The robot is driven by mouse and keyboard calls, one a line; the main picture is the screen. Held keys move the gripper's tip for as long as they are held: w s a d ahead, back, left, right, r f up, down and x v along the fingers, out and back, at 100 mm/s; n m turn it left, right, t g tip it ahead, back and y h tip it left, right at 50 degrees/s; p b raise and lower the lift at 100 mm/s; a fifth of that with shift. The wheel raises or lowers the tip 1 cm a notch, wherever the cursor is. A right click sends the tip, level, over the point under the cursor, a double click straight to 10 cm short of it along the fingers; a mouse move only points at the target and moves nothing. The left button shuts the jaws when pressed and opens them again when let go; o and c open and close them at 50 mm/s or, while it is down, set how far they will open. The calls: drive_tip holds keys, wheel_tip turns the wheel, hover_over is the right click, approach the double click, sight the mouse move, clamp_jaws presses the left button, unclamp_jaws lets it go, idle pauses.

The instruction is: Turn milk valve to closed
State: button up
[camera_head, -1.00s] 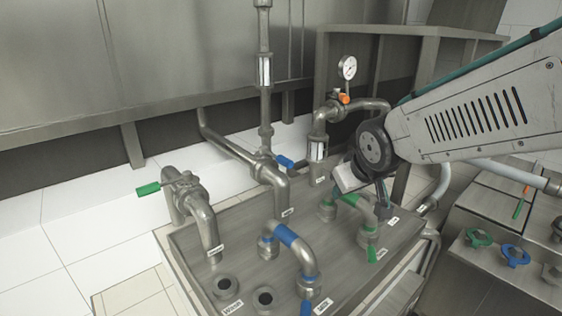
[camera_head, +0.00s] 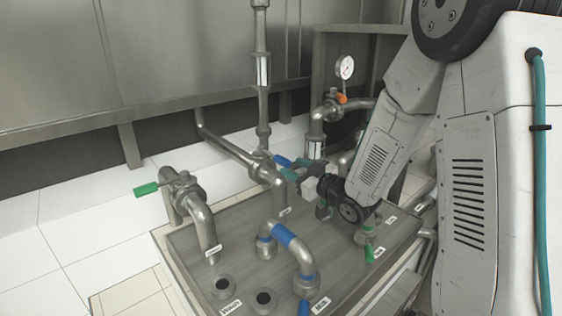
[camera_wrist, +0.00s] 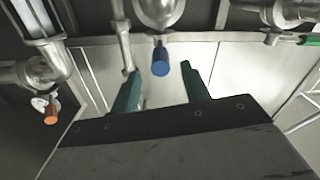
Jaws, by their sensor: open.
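The valve with a blue handle (camera_head: 282,160) sits on the upright pipe behind the metal tabletop. Its handle sticks out sideways from the pipe, toward my gripper. In the wrist view the blue handle (camera_wrist: 160,69) points toward the camera, in the gap between my two green fingers. My gripper (camera_head: 291,168) is open, and its fingertips are close to the handle. In the wrist view the fingers (camera_wrist: 161,80) stand apart on both sides of it with visible gaps. I cannot tell how far the fingertips reach along the handle.
A green-handled valve (camera_head: 146,189) stands at the left. An orange-handled valve (camera_head: 341,98) sits below a gauge (camera_head: 345,67). A blue-banded bent pipe (camera_head: 284,235) stands on the tabletop (camera_head: 195,262) in front. A small green handle (camera_head: 375,254) is below my arm.

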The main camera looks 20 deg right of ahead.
sight(281, 160)
drive_tip(key=x, duration=0.6)
drive_tip(key=shift+w+a, duration=0.15)
drive_tip(key=shift+w, duration=0.2)
clamp_jaws()
